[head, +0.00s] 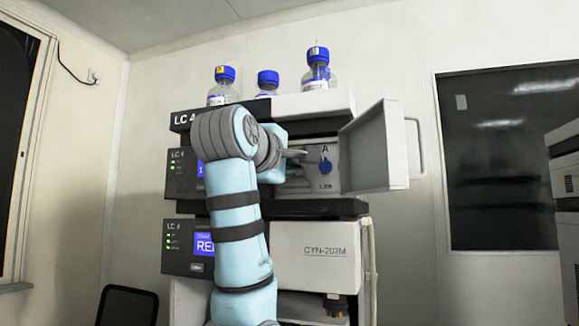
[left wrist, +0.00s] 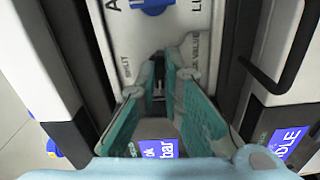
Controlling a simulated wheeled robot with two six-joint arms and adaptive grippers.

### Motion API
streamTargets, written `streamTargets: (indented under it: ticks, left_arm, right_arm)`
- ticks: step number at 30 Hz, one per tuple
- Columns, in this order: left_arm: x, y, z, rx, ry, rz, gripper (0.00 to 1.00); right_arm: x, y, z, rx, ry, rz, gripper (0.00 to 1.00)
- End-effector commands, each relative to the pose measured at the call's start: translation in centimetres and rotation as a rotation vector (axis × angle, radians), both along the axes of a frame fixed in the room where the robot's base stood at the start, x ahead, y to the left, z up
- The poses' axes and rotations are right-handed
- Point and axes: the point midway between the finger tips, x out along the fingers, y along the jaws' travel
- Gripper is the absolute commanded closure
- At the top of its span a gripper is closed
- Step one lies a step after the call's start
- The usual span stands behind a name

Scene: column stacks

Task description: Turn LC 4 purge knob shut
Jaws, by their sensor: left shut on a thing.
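The LC 4 stack (head: 185,118) stands ahead, its upper module's door (head: 372,150) swung open to the right. Inside, a blue knob (head: 325,166) sits on a pale panel under a letter A. A blue part also shows at the top of the left wrist view (left wrist: 155,6). My left gripper (head: 297,153) reaches into the opening. In the left wrist view its teal fingers (left wrist: 161,80) close around a small dark part of the panel, between partly hidden lettering that looks like "SHUT" and "VALVE". This seems to be the purge knob, mostly hidden by the fingers. My right gripper is out of view.
Several blue-capped bottles (head: 268,80) stand on top of the stack. A lower module (head: 318,255) with a lit blue screen sits below the opening. The open door and its handle (head: 416,148) bound the right side. A dark chair back (head: 127,305) is at lower left.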

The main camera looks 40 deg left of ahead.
Motion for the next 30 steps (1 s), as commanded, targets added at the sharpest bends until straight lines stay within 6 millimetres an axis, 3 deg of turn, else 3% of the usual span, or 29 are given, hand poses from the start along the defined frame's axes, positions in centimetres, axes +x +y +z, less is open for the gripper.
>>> streamTargets:
  ticks: [11,30]
  left_arm:
    - [0.07,-0.02,-0.1,0.128,0.049,0.0,1.0]
    - [0.07,-0.02,-0.13,0.674,0.24,-0.001,1.0]
  right_arm:
    - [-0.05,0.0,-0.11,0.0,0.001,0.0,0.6]
    - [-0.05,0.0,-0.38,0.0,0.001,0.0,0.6]
